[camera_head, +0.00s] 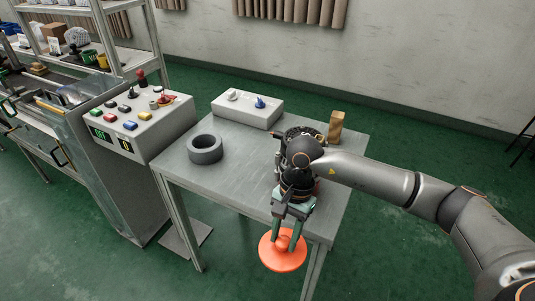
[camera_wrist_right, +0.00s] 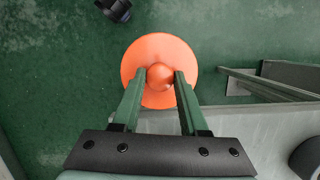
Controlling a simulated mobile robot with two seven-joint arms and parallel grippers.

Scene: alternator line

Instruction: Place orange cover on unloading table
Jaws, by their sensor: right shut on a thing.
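The orange cover (camera_head: 283,255) is a round disc with a knob in its middle. My right gripper (camera_head: 290,238) is shut on the knob and holds the cover in front of the table's near edge, over the green floor. In the right wrist view the cover (camera_wrist_right: 160,58) sits between the two green fingertips (camera_wrist_right: 160,76), off the table. The grey table (camera_head: 240,165) stands behind it in the head view, and its edge shows in the wrist view (camera_wrist_right: 240,122). My left gripper is not in view.
On the table are a dark grey ring (camera_head: 205,150), a white box with two knobs (camera_head: 247,110), a wooden block (camera_head: 336,127) and a dark part (camera_head: 300,135) partly hidden by my arm. A control panel (camera_head: 140,115) stands left. The table's front middle is clear.

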